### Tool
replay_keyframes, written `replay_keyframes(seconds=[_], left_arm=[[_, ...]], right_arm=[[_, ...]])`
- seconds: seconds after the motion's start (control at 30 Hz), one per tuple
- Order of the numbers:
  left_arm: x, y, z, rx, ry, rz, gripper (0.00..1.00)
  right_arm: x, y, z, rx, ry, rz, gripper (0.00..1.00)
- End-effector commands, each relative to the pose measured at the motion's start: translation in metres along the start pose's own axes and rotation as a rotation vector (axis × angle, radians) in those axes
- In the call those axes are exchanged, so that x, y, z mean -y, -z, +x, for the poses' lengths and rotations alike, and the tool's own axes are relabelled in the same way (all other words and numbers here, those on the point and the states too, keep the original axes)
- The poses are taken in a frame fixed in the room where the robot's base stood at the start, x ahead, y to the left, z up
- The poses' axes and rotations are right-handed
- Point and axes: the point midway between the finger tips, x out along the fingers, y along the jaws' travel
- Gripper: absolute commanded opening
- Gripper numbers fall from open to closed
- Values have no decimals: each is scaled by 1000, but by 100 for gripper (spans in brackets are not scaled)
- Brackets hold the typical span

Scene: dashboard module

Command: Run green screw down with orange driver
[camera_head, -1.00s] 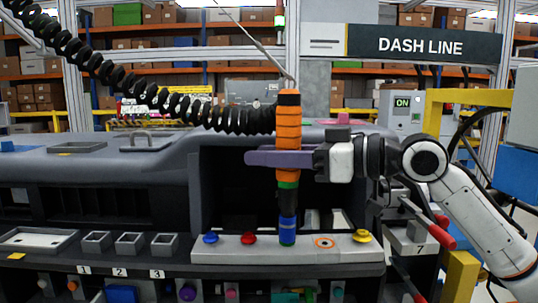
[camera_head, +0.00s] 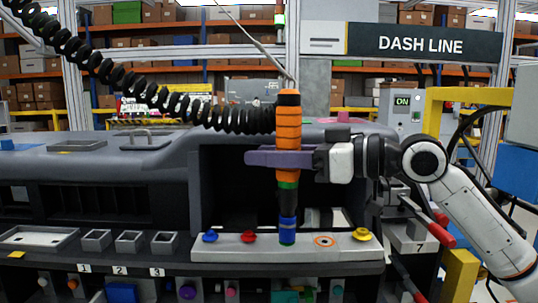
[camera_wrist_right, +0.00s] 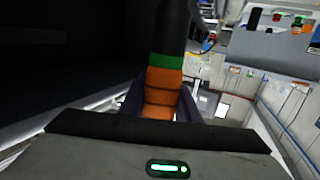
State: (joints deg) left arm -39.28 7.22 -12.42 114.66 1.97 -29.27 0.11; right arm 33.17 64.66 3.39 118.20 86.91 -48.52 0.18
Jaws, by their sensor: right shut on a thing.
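The orange driver (camera_head: 288,135) stands upright, with a black lower part and a blue tip end (camera_head: 287,230) at the grey strip (camera_head: 225,248). My right gripper (camera_head: 285,158) is shut around the driver's orange body, coming from the right. In the right wrist view the orange body (camera_wrist_right: 162,92) with its green band sits between the fingers. No green screw can be made out on the strip; the spot under the driver is hidden by its blue end. My left gripper is not in view.
On the strip are a blue screw (camera_head: 210,236), a red screw (camera_head: 249,237), an orange-ringed hole (camera_head: 325,241) and a yellow screw (camera_head: 362,234). A coiled black hose (camera_head: 170,100) hangs to the driver. Small bins (camera_head: 130,241) stand at left.

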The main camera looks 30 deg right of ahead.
Motion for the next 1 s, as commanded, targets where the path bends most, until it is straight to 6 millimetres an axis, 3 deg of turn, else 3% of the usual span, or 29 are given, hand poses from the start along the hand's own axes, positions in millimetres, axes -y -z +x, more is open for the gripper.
replay_keyframes(seconds=[1.0], left_arm=[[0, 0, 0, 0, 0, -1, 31]], right_arm=[[-1, -5, 1, 5, 0, 3, 0]])
